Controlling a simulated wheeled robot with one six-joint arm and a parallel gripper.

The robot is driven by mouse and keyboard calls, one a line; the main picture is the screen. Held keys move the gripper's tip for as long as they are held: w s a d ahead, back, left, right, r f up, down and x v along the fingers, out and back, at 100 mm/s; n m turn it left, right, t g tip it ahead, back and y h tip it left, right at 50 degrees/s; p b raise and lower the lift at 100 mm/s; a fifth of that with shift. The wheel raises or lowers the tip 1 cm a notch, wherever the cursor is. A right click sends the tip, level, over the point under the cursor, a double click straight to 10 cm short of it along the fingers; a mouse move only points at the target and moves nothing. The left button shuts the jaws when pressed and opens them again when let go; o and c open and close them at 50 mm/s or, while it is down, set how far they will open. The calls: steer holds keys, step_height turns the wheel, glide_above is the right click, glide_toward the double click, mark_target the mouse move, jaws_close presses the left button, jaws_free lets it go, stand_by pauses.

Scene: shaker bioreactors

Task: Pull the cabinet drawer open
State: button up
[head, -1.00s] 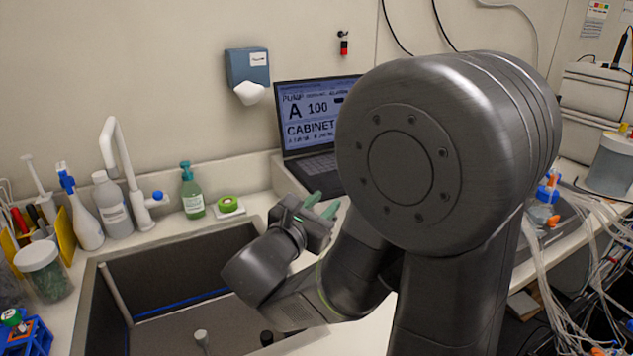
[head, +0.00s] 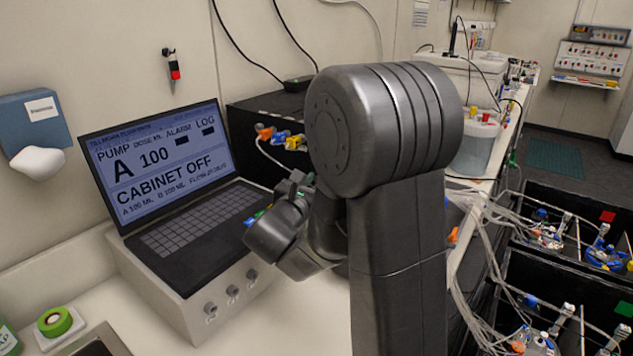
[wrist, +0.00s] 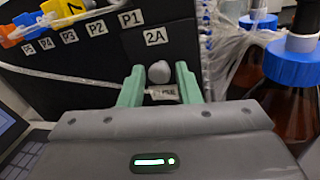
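In the wrist view my gripper (wrist: 160,84) has its two green fingers apart, pointing at a black panel (wrist: 205,58) marked "2A" and P1 to P5. A rounded grey knob (wrist: 158,71) shows between the fingertips, with a small partly hidden label below it. I cannot tell whether the fingers touch the knob. In the head view my arm mostly hides the gripper, and the dark box (head: 262,112) stands behind it, right of the laptop.
A laptop (head: 185,190) reading "CABINET OFF" stands on a white knobbed base at the left. Brown bottles with blue caps (wrist: 292,63) are close on the right in the wrist view. Loose tubing (head: 485,235) hangs over the bench edge. Bare counter (head: 290,320) lies in front.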

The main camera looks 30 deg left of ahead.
steer(key=shift+w, duration=0.15)
steer(key=shift+c, duration=0.2)
jaws_close()
steer(key=s+b, duration=0.2)
steer(key=s, duration=0.8)
steer(key=shift+s+a, duration=0.3)
steer(key=shift+a, duration=0.15)
steer(key=shift+o, duration=0.2)
jaws_free()
steer(key=s+d+b, duration=0.1)
steer(key=s, duration=1.2)
steer(key=shift+s+d, duration=0.35)
